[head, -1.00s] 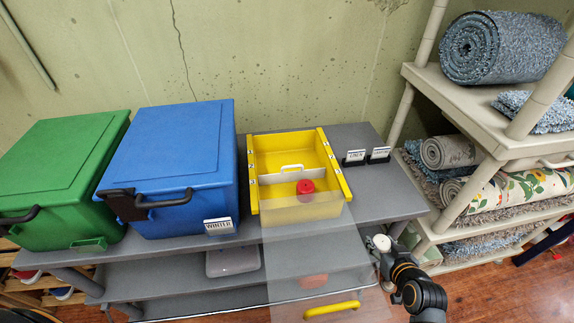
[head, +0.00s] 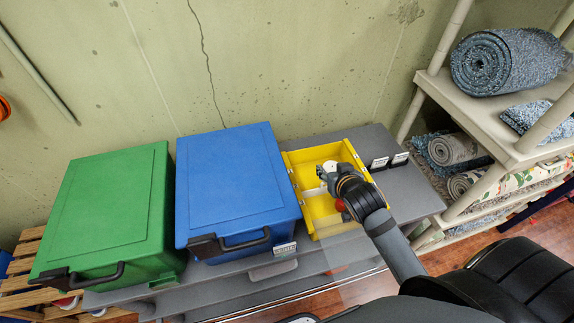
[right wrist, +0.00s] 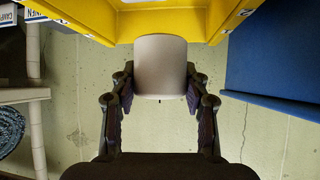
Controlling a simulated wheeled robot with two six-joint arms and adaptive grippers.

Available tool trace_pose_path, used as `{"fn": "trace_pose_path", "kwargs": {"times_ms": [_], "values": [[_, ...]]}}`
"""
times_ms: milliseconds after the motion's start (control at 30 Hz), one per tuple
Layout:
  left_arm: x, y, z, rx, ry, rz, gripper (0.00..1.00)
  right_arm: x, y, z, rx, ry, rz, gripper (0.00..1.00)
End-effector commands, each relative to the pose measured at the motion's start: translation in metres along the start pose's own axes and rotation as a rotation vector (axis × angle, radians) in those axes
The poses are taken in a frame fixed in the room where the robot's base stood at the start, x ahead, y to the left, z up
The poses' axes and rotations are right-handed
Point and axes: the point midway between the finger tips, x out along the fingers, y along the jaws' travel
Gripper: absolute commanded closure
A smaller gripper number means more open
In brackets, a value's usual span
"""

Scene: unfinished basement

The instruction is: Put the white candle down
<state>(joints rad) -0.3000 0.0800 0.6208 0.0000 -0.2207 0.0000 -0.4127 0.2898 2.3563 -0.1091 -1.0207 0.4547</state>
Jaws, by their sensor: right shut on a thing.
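My right gripper (head: 328,172) is shut on the white candle (head: 331,165), over the back part of the yellow box (head: 301,190) in the head view. In the right wrist view the pale candle (right wrist: 160,66) sits between the two fingers (right wrist: 160,90), with the yellow box's edge (right wrist: 90,18) beyond it. I cannot tell whether the candle touches the box floor. A red candle (head: 340,205) is in the front part of the box, partly hidden by my gripper. My left gripper is out of view.
A blue bin (head: 236,180) stands close to the left of the box, with a green bin (head: 110,210) beyond it. Two small label holders (head: 378,164) stand right of the box on the grey shelf (head: 408,190). A rack with rolled rugs (head: 510,62) is at the right.

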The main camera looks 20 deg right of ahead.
Motion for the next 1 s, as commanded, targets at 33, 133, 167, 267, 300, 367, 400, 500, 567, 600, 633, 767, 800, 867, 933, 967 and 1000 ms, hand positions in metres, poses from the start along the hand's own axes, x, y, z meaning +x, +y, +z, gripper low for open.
{"fn": "trace_pose_path", "kwargs": {"times_ms": [33, 133, 167, 267, 300, 367, 400, 500, 567, 600, 633, 767, 800, 867, 933, 967, 1000], "values": [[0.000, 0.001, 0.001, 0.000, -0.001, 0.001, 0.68, -0.001, 0.001, 0.000, 0.000, 0.001, 0.003, 0.88], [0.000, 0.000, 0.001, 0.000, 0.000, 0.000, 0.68, 0.001, 0.001, 0.000, 0.001, 0.002, 0.004, 0.88], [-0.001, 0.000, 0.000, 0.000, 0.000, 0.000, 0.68, 0.002, 0.001, -0.001, 0.002, 0.002, 0.004, 0.88], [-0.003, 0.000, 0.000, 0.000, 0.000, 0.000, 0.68, 0.019, 0.002, -0.005, 0.004, 0.003, 0.004, 0.88], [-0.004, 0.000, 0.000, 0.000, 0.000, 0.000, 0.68, 0.030, 0.002, -0.008, 0.004, 0.003, 0.004, 0.88], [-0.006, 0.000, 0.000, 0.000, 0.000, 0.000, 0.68, 0.049, 0.002, -0.012, 0.005, 0.003, 0.004, 0.88], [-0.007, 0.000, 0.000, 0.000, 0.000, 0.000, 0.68, 0.061, 0.002, -0.014, 0.004, 0.002, 0.004, 0.88], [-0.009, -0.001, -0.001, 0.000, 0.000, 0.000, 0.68, 0.093, 0.003, -0.020, 0.003, 0.002, 0.003, 0.88], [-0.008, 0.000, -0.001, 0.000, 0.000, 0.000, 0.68, 0.112, 0.003, -0.015, 0.004, 0.000, 0.004, 0.88], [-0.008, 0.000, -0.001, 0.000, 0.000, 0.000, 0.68, 0.123, 0.003, -0.011, 0.003, -0.001, 0.003, 0.88], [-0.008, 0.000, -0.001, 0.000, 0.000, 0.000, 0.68, 0.131, 0.003, -0.009, 0.003, -0.001, 0.003, 0.88], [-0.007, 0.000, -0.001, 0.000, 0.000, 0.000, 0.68, 0.155, 0.004, -0.002, 0.002, 0.001, 0.002, 0.88], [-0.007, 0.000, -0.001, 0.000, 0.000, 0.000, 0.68, 0.159, 0.004, -0.001, 0.001, 0.002, 0.002, 0.88], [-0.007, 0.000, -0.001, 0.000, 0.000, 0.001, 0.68, 0.163, 0.004, 0.000, 0.001, 0.002, 0.002, 0.88], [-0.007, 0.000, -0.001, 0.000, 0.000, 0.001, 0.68, 0.164, 0.004, 0.001, 0.001, 0.002, 0.002, 0.88], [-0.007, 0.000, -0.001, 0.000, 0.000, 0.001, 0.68, 0.165, 0.004, 0.001, 0.001, 0.002, 0.002, 0.88], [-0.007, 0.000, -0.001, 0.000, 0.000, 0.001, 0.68, 0.167, 0.004, 0.001, 0.001, 0.002, 0.002, 0.88]]}}
